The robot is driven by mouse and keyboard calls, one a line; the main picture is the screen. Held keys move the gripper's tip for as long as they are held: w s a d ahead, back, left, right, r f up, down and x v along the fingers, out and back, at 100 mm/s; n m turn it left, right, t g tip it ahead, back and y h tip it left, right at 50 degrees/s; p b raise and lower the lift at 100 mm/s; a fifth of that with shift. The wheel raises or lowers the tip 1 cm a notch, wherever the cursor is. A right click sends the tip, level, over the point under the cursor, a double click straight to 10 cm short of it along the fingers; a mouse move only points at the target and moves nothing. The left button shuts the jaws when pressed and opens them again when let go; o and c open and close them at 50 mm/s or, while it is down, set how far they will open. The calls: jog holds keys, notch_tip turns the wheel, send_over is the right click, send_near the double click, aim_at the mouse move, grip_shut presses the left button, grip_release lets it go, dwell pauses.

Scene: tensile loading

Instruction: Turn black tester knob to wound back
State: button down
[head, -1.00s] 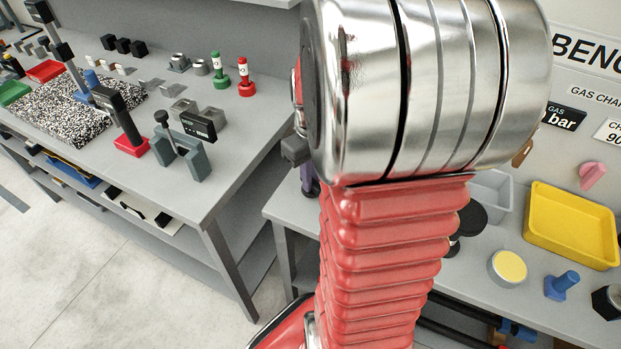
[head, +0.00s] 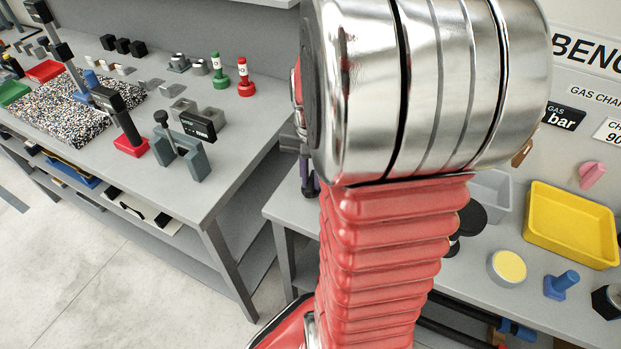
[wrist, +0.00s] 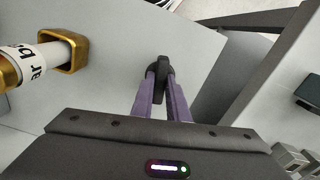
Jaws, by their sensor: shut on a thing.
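A black knob-like piece (wrist: 161,68) shows between the fingertips in the wrist view, above a pale grey surface. My gripper (wrist: 161,86) has purple fingers and is shut on this piece. The fingers cover its sides, and its turn position cannot be read. In the head view my gripper (head: 309,180) shows only in part, left of my arm near the right bench's left corner. A grey device with a black knob (head: 161,117) and dark display stands on the left bench, apart from my gripper.
A brass holder with a white lettered tube (wrist: 62,50) lies left of the fingers. A gap separates the left bench (head: 190,200) from the right bench. A yellow tray (head: 571,226), a blue knobbed piece (head: 561,284) and a yellow-topped disc (head: 507,267) sit right of my arm.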

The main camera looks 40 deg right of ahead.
jog(key=shift+s+f+m, duration=0.1)
jog(key=shift+s+m, duration=0.1)
jog(key=shift+m, duration=1)
jog(key=c, duration=1.7)
grip_release()
jog(key=shift+w, duration=0.1)
jog(key=shift+r, duration=0.55)
notch_tip(320, 180, up, 13)
jog(key=shift+f, duration=0.1)
